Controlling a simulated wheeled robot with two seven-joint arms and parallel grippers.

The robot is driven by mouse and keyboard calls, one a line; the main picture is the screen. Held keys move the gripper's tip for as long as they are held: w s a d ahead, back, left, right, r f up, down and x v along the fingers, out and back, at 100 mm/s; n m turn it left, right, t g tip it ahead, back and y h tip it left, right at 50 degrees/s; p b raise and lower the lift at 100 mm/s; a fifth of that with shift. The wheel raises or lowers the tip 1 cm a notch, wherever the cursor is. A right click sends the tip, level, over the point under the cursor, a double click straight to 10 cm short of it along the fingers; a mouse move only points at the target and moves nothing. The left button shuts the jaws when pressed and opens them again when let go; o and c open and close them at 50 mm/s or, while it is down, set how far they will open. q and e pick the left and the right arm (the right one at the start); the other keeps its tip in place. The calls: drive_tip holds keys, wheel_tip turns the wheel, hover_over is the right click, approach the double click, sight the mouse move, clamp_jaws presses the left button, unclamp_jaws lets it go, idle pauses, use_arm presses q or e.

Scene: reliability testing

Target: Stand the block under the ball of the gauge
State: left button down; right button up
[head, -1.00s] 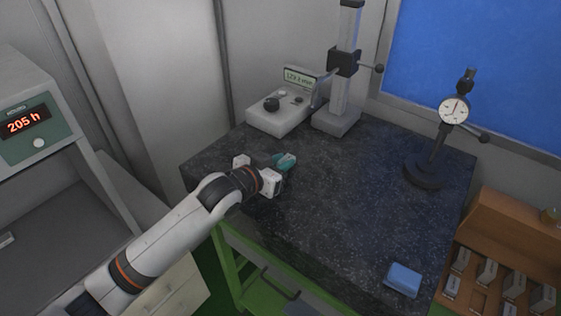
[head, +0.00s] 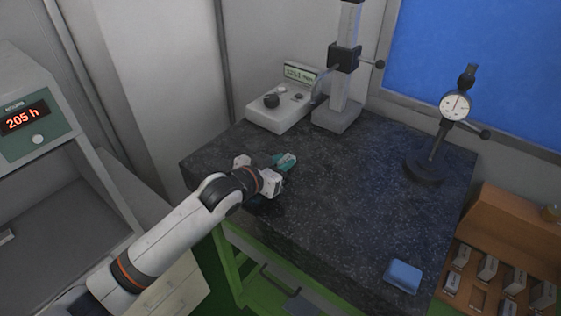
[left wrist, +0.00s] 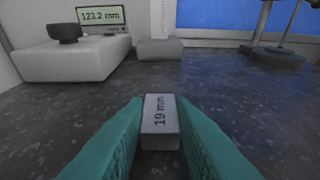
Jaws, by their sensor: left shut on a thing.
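My left gripper (head: 284,162) has teal fingers and is low over the left part of the dark granite plate. In the left wrist view it is shut on a small grey block (left wrist: 160,125) marked "19 mm". I cannot tell whether the block touches the plate. The column gauge (head: 343,85) stands at the back of the plate, behind and right of the gripper. Its carriage has a probe arm reaching down to the left; the ball itself is too small to make out. The gauge's base (left wrist: 160,49) also shows in the left wrist view. My right gripper is not in view.
A white display box (head: 282,107) with a knob stands left of the column. A dial gauge on a round black base (head: 424,172) stands at the right. A blue block-like item (head: 403,277) lies near the front right edge. The plate's middle is clear.

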use_arm(q)
drive_tip(key=c, duration=1.1)
unclamp_jaws()
drive_tip(key=shift+s, duration=0.1)
drive_tip(key=b+v, duration=0.2)
drive_tip(key=v, duration=0.9)
drive_tip(key=shift+a+b, duration=0.15)
drive_tip(key=shift+b, duration=0.2)
drive_tip(key=shift+s+a+r, duration=0.15)
drive_tip(key=shift+s+r, duration=0.05)
drive_tip(key=shift+s, duration=0.1)
